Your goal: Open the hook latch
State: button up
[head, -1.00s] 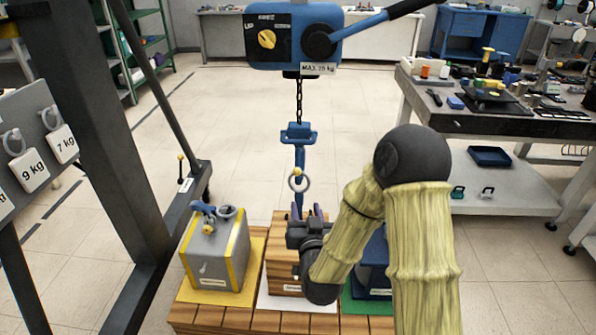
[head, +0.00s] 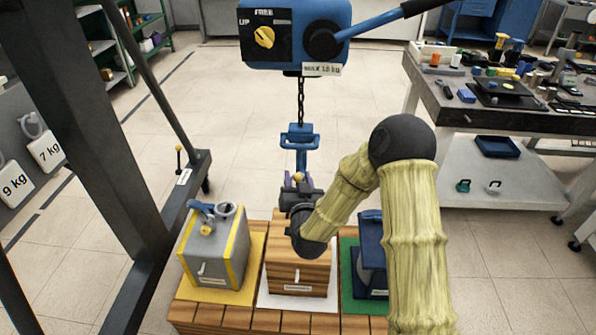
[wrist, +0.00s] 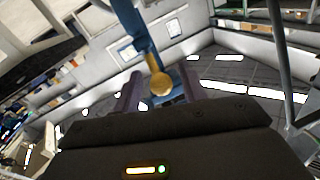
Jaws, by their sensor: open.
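The blue hook (head: 301,140) hangs on a chain below the blue hoist. Its latch has a small brass ball knob (head: 298,177), partly among my fingers in the head view. My gripper (head: 298,182) is open, with purple fingers. In the wrist view, one finger is left of the knob and one right of it, with gaps on both sides. The lower part of the hook is hidden behind my gripper.
Below stand a grey-and-yellow box (head: 215,250), a wooden box (head: 300,272) and a blue block (head: 371,240) on a wooden platform. A dark frame post (head: 115,150) rises at left. A cluttered workbench (head: 500,110) stands at right. The floor behind the hook is clear.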

jog(key=shift+w, duration=0.15)
jog(key=shift+c, duration=0.4)
grip_shut()
